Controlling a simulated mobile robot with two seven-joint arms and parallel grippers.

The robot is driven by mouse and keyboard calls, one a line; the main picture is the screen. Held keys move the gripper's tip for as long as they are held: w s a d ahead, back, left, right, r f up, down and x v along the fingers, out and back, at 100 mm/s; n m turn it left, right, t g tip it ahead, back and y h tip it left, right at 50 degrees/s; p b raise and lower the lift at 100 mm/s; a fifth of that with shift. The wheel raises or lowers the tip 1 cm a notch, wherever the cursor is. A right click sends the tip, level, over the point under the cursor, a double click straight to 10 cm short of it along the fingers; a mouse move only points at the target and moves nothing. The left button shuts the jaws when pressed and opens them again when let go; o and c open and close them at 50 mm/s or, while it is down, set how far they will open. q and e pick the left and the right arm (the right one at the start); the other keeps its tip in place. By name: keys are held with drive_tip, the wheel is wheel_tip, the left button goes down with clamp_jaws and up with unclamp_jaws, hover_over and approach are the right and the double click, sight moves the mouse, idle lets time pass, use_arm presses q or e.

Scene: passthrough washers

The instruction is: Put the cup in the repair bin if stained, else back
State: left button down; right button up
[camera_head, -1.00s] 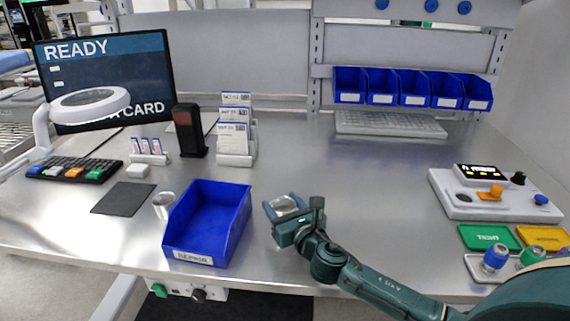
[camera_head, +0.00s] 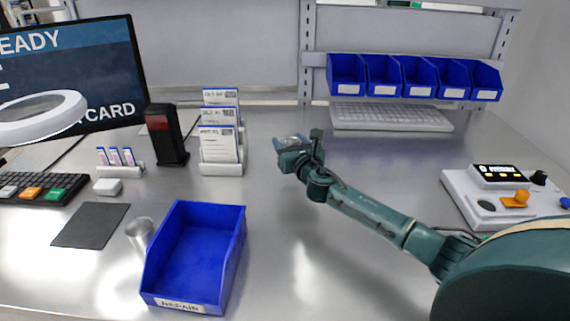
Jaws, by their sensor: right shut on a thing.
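My right gripper (camera_head: 291,145) is at the centre of the head view, above the table and beyond the bin. It is shut on a small silvery cup (camera_head: 290,139), mostly hidden by the gripper, so I cannot tell whether it is stained. The blue repair bin (camera_head: 232,262), labelled REPAIR, stands open at the front, to the left of the gripper and nearer to me; its visible inside is empty. A silvery metal cylinder (camera_head: 140,233) stands against the bin's left side. My left gripper is not in view.
A card rack (camera_head: 221,145) and a dark post (camera_head: 165,135) stand left of the gripper. Behind are a keyboard (camera_head: 390,117) and several small blue bins (camera_head: 384,77). A control box (camera_head: 490,195) is at right. A dark mat (camera_head: 90,226) lies at left. The table's middle is clear.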

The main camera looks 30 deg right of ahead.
drive_tip(key=shift+f+b, duration=1.2)
drive_tip(key=shift+f, duration=1.95)
drive_tip(key=o, duration=1.1)
drive_tip(key=shift+c, duration=0.2)
